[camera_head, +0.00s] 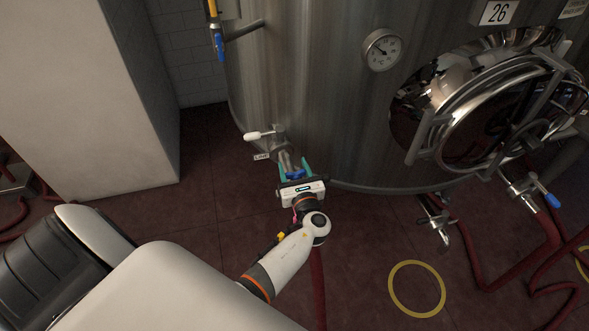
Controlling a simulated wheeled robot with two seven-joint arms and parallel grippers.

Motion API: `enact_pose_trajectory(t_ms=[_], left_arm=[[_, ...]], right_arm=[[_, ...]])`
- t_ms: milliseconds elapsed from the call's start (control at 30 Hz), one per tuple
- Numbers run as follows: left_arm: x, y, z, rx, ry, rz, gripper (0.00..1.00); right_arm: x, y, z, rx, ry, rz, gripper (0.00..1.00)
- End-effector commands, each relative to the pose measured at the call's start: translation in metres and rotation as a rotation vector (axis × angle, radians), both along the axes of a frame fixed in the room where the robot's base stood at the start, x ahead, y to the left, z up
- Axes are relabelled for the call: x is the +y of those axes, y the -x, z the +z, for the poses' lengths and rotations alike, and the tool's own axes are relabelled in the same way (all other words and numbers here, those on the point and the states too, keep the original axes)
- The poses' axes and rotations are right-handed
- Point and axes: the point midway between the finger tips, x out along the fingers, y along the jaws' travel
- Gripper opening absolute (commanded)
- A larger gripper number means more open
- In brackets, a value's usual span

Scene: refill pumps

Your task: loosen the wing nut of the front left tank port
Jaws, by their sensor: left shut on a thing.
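The front left tank port (278,137) sticks out low on the steel tank, with a white-handled valve (255,135) and a small label (262,157) beside it. My left gripper (291,172) is at the outer end of this port, its teal fingers on either side of the fitting. It is shut on a small blue part there, which looks like the wing nut (294,174); the gripper body hides some of it. My right gripper is not in view.
The steel tank (320,90) fills the back, with a gauge (382,50) and a round manway door (490,120). Red hoses (480,275) lie on the right floor. A yellow ring (417,289) marks the floor. A white block (90,90) stands left.

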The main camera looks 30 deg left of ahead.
Motion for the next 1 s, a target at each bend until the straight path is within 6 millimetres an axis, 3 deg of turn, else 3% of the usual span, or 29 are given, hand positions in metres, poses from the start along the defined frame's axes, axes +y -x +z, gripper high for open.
enact_pose_trajectory(t_ms=[433,467,600,1000], left_arm=[[0.0004,0.0,0.0006,-0.001,0.0,0.011,0.3],[0.0003,-0.0001,0.0006,-0.001,0.0,0.011,0.54],[0.0004,-0.0001,0.0006,-0.001,0.0,0.011,0.75],[-0.0079,0.007,-0.0014,0.001,0.001,0.01,0.75]], right_arm=[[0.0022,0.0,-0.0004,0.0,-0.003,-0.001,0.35],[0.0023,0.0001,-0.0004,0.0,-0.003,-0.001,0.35],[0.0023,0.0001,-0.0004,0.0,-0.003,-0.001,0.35],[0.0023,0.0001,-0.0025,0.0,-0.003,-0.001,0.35]])
